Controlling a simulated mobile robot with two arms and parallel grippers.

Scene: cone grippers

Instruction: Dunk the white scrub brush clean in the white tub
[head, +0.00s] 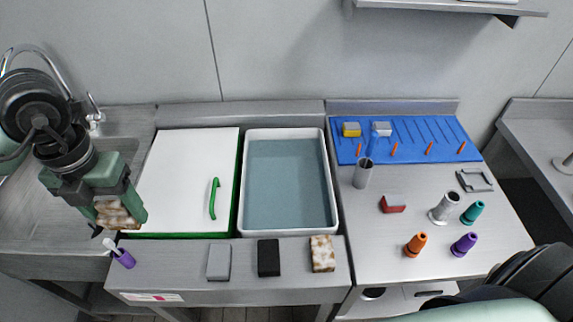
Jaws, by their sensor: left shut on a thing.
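My left gripper (115,205) is at the left, above the sink's front edge, and is shut on a white scrub brush (116,213) with brown stains. The fingers hide part of the brush. The white tub (333,196) stands near the middle, filled with blue-grey water, to the right of the gripper with the white board between them. A second white block with brown stains (322,253) lies on the front ledge, below the tub. My right arm shows only in part at the bottom right; its gripper is out of view.
A white board with green edge and handle (180,185) lies left of the tub. A grey block (219,262), a black block (268,258) and a purple-handled tool (124,259) are at the front. A blue rack (440,150) and several coloured cones stand right.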

